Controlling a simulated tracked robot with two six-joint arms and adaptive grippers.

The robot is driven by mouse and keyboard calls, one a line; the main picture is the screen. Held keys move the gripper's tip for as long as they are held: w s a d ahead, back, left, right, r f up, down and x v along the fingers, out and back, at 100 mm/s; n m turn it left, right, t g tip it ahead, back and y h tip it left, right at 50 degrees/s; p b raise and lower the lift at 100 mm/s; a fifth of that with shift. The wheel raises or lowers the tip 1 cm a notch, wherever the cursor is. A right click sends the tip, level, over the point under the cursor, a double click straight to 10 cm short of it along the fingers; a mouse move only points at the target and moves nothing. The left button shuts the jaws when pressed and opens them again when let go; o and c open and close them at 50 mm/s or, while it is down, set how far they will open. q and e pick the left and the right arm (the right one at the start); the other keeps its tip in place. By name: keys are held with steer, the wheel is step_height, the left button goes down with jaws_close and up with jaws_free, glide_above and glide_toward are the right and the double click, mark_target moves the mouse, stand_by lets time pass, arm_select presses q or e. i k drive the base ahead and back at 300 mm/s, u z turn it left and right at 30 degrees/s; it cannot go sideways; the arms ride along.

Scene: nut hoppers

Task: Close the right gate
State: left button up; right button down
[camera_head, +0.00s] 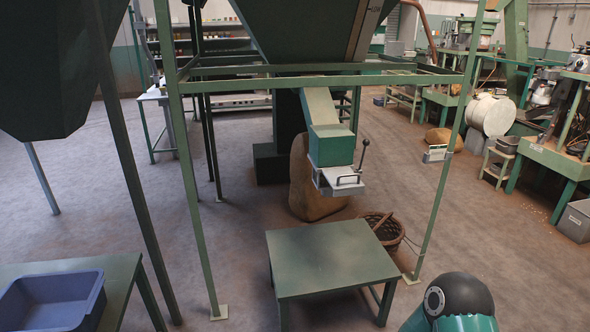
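A green hopper (305,30) stands in a green frame, with a chute (321,107) sloping down to a green outlet box (331,146). Under the box is a grey metal slide gate (338,184) with a dark loop handle, its plate jutting out at the front right. A dark lever with a round knob (364,150) stands up at its right side. I cannot tell how far the gate covers the outlet. A second dark hopper (45,70) fills the upper left; its gate is out of view. Neither gripper shows; only part of my arm appears at the bottom right.
A green table (331,258) stands in front of the outlet. A brown sack (315,188) and a wicker basket (384,228) are behind it. A frame post (440,185) stands right of the gate. A blue bin (50,302) sits on the left table.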

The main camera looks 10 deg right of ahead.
mark_target(344, 181)
steer(key=i, duration=1.55)
steer(key=z, duration=0.7)
